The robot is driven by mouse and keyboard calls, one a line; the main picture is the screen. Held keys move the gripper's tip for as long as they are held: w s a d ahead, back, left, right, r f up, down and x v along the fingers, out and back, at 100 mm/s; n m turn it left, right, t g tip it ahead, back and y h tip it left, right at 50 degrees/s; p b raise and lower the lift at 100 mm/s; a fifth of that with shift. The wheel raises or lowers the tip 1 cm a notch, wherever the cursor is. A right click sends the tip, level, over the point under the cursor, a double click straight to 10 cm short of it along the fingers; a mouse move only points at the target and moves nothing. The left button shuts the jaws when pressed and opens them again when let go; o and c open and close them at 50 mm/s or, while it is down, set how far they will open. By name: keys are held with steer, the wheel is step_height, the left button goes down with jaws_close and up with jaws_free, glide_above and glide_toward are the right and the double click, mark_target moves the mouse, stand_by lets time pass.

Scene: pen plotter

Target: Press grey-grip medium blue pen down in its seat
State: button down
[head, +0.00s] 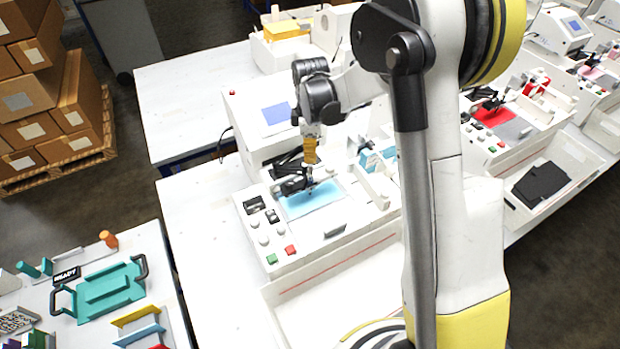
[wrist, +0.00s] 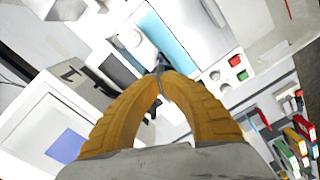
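My gripper (head: 309,160) points down over the pen carriage (head: 293,187) of the near plotter (head: 345,238). Its two orange fingers also show in the wrist view (wrist: 159,76), where they arch inward and their tips come together. A small dark and grey part shows right at the tips, at the carriage. I cannot make out the pen, its grip or its blue colour there, nor whether the tips hold it or rest on it. A light blue sheet (head: 314,200) lies on the plotter bed below the carriage.
The plotter's panel has a green button (head: 271,259) and a red button (head: 290,250). A box with a blue screen (head: 276,114) stands behind. At the left, another table holds a teal tray (head: 105,290). My arm hides part of the plotter's right side.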

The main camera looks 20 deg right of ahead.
steer(key=shift+f+b, duration=1.3)
steer(key=shift+f, duration=0.2)
steer(key=shift+r, duration=0.15)
steer(key=shift+r+p, duration=1.55)
steer(key=shift+r, duration=1.35)
